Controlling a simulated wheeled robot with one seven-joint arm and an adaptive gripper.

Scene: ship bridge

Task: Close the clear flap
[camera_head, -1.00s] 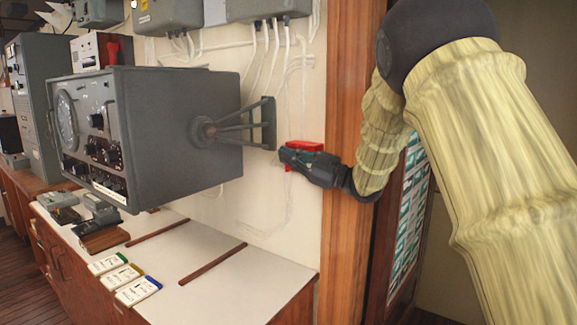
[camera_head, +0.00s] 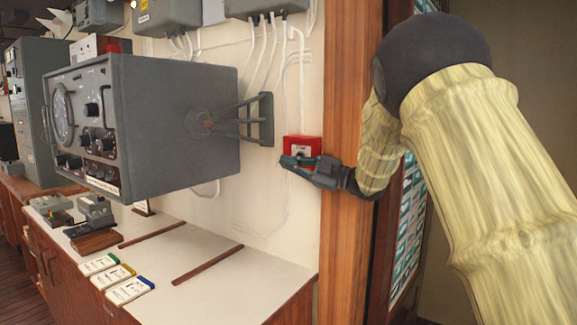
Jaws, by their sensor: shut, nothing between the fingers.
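A small red box (camera_head: 311,143) with a pale front plate is fixed to the white wall, just left of the wooden post. My gripper (camera_head: 285,160) is in front of the lower edge of the box, fingers pointing left. It is shut and empty. It hides the bottom of the box, and I cannot tell whether it touches it. The clear flap cannot be made out at this size, so its position cannot be told.
A large grey radio set (camera_head: 175,125) on a wall bracket (camera_head: 264,120) stands left of the box. Below is a white-topped counter (camera_head: 220,262) with several labelled cards and wooden strips. A wooden post (camera_head: 350,200) is close on the right. Cables run down the wall above.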

